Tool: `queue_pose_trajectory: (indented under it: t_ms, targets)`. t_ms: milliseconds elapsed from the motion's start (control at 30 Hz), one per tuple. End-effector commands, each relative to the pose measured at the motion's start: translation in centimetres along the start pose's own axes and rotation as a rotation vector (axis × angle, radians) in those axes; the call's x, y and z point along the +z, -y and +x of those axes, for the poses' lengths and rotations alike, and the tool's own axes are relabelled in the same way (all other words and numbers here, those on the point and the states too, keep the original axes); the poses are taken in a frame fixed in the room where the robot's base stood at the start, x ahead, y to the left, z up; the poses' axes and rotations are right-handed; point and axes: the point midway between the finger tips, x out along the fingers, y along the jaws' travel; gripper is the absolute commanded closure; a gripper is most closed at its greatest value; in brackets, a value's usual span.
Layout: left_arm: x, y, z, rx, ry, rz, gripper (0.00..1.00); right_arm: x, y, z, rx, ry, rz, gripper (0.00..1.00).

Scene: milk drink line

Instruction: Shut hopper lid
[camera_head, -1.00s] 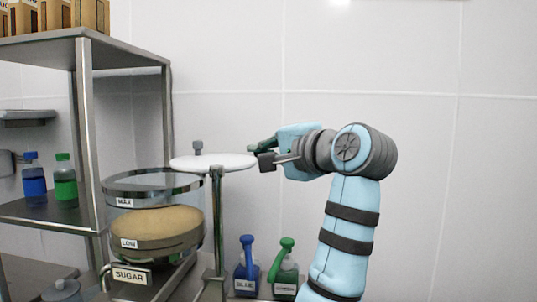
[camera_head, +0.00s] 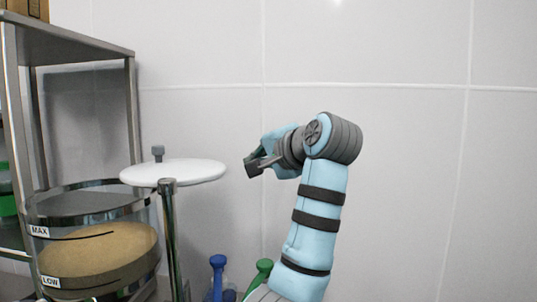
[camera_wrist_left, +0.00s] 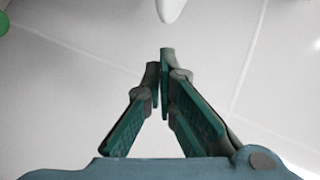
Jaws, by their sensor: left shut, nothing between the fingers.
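The sugar hopper (camera_head: 98,255) is a clear, metal-rimmed cylinder at the lower left, marked MAX and LOW, with tan sugar inside. The lid (camera_head: 190,172) is a white disc with a grey knob, level at the top of a metal post (camera_head: 172,235). It sits above and right of the hopper, so the hopper's mouth is mostly uncovered. My left gripper (camera_head: 253,168) is shut and empty, just right of the lid with a small gap in the picture. In the left wrist view its fingertips (camera_wrist_left: 161,62) meet below a white edge, probably the lid. My right gripper is not in view.
A metal shelf rack (camera_head: 70,50) stands at the left, behind the hopper. A blue spray bottle (camera_head: 218,265) and a green one (camera_head: 262,270) stand low, right of the post. The wall to the right is bare.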

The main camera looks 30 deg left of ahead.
Motion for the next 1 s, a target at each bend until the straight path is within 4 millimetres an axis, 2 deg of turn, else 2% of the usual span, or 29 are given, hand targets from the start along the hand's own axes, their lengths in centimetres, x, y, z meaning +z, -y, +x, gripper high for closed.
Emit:
queue_pose_trajectory:
  t_ms: [100,300,467,833,1000]
  targets:
    - [0.1,0.2,2.6,0.0,0.004,0.0,1.0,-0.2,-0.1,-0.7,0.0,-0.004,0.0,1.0]
    - [2.3,0.1,4.9,-0.001,0.004,-0.002,1.0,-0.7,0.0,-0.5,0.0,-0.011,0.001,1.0]
    - [3.0,0.1,5.5,-0.001,0.003,-0.001,1.0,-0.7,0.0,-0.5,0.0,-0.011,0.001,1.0]
    - [3.1,0.1,5.6,-0.002,0.004,-0.001,1.0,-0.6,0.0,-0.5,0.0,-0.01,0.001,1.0]
    - [4.1,0.7,6.4,-0.007,0.019,-0.006,1.0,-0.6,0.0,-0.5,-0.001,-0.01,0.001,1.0]
